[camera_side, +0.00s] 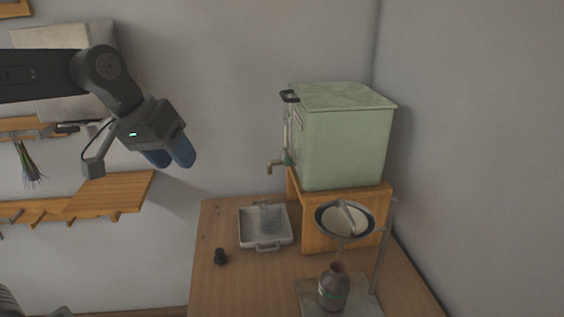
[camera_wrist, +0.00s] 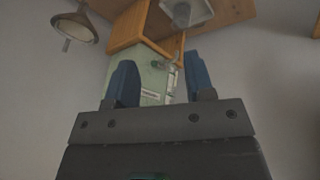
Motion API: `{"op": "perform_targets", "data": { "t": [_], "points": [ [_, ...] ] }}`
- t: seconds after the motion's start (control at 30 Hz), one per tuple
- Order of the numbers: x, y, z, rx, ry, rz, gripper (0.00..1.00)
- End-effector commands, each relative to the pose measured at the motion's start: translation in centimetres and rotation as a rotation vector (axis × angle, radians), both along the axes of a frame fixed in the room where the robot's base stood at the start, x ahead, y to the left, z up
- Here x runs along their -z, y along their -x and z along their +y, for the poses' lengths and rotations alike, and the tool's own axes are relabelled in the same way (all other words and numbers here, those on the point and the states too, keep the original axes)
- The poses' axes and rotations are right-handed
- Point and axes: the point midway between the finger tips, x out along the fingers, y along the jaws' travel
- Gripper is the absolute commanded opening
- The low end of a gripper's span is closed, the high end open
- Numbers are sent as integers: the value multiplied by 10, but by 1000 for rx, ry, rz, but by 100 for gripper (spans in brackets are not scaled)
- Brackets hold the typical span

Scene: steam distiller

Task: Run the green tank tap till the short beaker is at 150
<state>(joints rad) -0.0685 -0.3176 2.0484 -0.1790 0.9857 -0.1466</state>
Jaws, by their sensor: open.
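The green tank (camera_side: 345,140) stands on a wooden stand at the right in the side view, and its front shows between my fingers in the wrist view (camera_wrist: 152,82). Its tap (camera_side: 280,163) juts from the lower left of the tank. A clear short beaker (camera_side: 268,215) stands in a white tray below the tap; its level and marks are too small to read. The beaker also shows, upside down, in the wrist view (camera_wrist: 182,14). My gripper (camera_side: 172,158) is open and empty in the air, left of the tank and well apart from it.
The white tray (camera_side: 265,242) sits on the wooden table (camera_side: 225,290), with a small black stopper (camera_side: 220,256) at its left. A funnel (camera_side: 345,220) on a metal stand hangs above a brown bottle (camera_side: 334,290) at the right. Wooden shelves (camera_side: 110,192) line the left wall.

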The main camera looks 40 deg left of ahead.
Motion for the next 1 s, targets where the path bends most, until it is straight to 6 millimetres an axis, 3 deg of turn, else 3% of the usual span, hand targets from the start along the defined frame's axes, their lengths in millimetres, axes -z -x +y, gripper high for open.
{"op": "perform_targets", "data": {
  "t": [0.03,0.13,0.23,0.4,0.5,0.7,0.87,1.0],
  "points": [
    [-5,-25,3,-36,39,16,44],
    [-14,-70,7,-105,121,40,34],
    [-17,-115,13,-173,204,65,34],
    [-9,-186,27,-277,338,106,34],
    [0,-217,36,-325,404,125,34],
    [11,-249,46,-375,476,146,34],
    [19,-256,44,-381,488,150,34],
    [36,-263,35,-379,487,152,34]
  ]
}}
